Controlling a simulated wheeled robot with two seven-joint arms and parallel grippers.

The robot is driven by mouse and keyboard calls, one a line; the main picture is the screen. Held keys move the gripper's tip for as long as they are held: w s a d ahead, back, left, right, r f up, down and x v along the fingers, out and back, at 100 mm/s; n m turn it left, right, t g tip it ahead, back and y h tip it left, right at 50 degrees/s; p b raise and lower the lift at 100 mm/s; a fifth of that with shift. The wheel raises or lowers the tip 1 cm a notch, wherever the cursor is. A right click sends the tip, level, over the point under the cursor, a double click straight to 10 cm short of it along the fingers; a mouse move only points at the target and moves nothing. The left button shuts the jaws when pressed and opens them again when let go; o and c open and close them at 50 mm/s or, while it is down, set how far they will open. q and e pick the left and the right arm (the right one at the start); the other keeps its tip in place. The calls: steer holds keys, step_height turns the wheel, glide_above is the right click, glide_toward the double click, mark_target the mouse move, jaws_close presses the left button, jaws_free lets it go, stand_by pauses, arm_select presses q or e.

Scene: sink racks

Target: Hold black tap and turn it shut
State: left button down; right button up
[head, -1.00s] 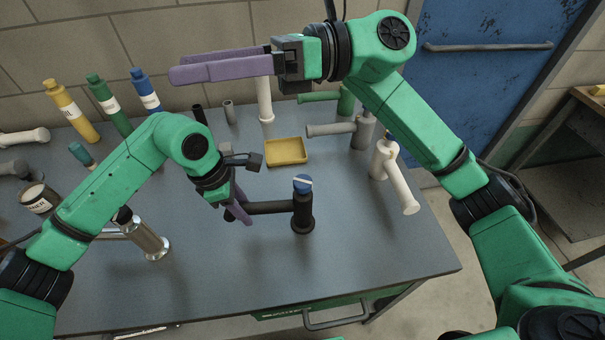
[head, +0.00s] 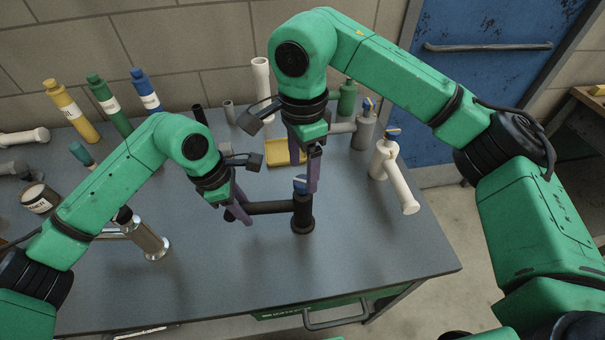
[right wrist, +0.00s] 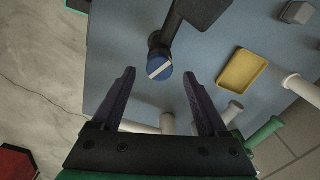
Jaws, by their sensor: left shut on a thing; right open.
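The black tap (head: 303,215) stands upright near the front middle of the table, its spout pointing left. Its blue knob (head: 300,184) with a white stripe is on top; the knob (right wrist: 159,70) shows clearly in the right wrist view. My left gripper (head: 238,213) is shut on the outer part of the black spout. My right gripper (head: 305,180) points down over the knob, fingers open. In the right wrist view the knob lies between and beyond the two fingertips, with gaps on both sides. Whether a finger touches it cannot be told.
A white tap (head: 384,160) and a grey tap (head: 365,130) stand close on the right, a green one (head: 347,98) behind. A yellow tray (head: 277,153) lies behind the black tap. A metal tap (head: 150,240) is left. The front right tabletop is clear.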

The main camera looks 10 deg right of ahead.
mark_target(303, 184)
steer(key=shift+f, duration=1.35)
jaws_close()
steer(key=shift+m, duration=0.4)
steer(key=m, duration=0.5)
steer(key=shift+m, duration=0.3)
steer(key=m, duration=0.6)
jaws_free()
